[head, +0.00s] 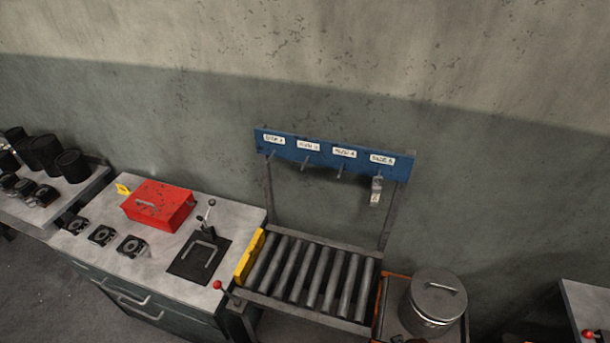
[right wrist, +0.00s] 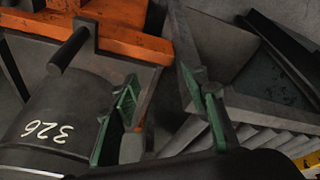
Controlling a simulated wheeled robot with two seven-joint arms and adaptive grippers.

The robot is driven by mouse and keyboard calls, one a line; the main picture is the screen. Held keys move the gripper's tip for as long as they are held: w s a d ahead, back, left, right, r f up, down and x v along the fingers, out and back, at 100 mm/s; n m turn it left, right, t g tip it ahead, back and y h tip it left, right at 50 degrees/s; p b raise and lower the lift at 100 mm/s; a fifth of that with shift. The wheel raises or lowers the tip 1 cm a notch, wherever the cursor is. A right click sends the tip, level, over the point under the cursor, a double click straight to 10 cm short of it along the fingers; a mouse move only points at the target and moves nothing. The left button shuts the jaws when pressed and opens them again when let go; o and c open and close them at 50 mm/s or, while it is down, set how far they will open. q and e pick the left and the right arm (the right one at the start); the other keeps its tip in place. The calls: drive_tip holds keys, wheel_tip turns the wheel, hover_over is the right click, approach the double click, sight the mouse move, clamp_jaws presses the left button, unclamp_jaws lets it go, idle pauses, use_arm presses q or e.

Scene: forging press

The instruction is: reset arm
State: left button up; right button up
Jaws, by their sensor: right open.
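My right gripper (right wrist: 165,100) shows in the right wrist view. Its two fingers with green pads stand apart, and I see nothing held between them. A dark cylinder marked "326" (right wrist: 45,125) is to the left of the fingers, and an orange frame (right wrist: 120,30) is beyond them. Whether a finger touches either one I cannot tell. I cannot make out my right gripper in the head view. My left gripper is in neither view.
The head view shows a lidded metal pot (head: 435,305) on an orange-edged stand, a roller rack (head: 310,280) under a blue hook board (head: 330,157), and a workbench (head: 150,265) with a red box (head: 158,206) and small black parts. Floor shows at lower left.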

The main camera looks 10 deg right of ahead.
drive_tip(key=s+a+f+g+b, duration=0.1)
drive_tip(key=s+f+b, duration=0.15)
drive_tip(key=f, duration=1.35)
drive_tip(key=s+f+b, duration=0.2)
drive_tip(key=f+b, duration=0.1)
drive_tip(key=f, duration=1.2)
use_arm(q)
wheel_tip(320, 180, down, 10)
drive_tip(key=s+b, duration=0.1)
drive_tip(key=b, duration=0.3)
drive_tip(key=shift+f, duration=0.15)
use_arm(e)
drive_tip(key=s+f+n+g, duration=0.1)
drive_tip(key=s+f, duration=1.7)
drive_tip(key=f, duration=0.3)
drive_tip(key=shift+s+g+y, duration=0.15)
drive_tip(key=shift+g+y, duration=0.15)
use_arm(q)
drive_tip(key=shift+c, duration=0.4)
use_arm(e)
drive_tip(key=shift+a, duration=0.1)
drive_tip(key=shift+c, duration=0.5)
